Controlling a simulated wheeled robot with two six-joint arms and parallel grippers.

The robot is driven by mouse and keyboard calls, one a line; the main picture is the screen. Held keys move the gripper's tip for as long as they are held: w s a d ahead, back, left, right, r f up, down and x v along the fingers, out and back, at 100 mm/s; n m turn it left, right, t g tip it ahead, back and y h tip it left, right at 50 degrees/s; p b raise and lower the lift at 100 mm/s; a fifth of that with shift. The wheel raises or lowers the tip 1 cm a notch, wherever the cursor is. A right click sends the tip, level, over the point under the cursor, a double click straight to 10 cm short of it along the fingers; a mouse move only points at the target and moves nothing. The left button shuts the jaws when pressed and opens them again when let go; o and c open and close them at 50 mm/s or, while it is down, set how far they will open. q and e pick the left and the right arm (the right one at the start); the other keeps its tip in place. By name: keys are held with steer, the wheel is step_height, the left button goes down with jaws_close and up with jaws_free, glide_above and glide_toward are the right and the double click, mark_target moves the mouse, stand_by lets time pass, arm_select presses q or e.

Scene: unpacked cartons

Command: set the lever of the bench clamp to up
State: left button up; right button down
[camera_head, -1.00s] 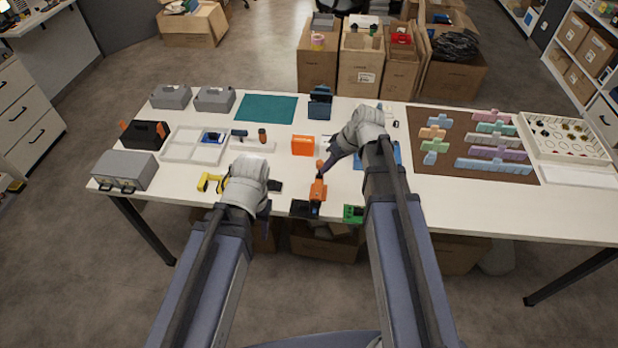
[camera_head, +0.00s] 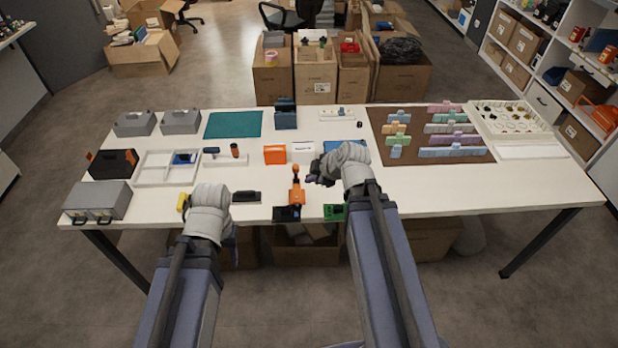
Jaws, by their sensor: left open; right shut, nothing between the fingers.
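The bench clamp (camera_head: 297,197) is orange with a black base (camera_head: 287,214), at the front edge of the table near the middle. Its orange lever ends in a knob (camera_head: 296,169) on the far side of the body. From this angle I cannot tell how steeply the lever stands. My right gripper (camera_head: 314,179) is shut and empty, just right of the lever, with a small gap seen between them. My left gripper (camera_head: 234,234) is open, low at the table's front edge left of the clamp; its fingers are mostly hidden by its wrist.
A green circuit board (camera_head: 334,212) lies right of the clamp, and a dark flat item (camera_head: 246,197) lies left. A brown mat (camera_head: 384,123) with several pastel blocks is at right. The front right tabletop is clear.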

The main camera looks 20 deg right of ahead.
mark_target(296, 173)
steer(key=b+x, duration=0.6)
steer(key=x, duration=0.3)
steer(key=shift+s+d+b, duration=0.1)
steer(key=shift+b, duration=0.2)
steer(key=w, duration=0.3)
steer(key=shift+w+d+r, duration=0.1)
steer(key=shift+w+d, duration=0.2)
steer(key=shift+d, duration=0.1)
steer(key=shift+w+d, duration=0.1)
steer(key=shift+w, duration=0.15)
steer(key=shift+r, duration=0.1)
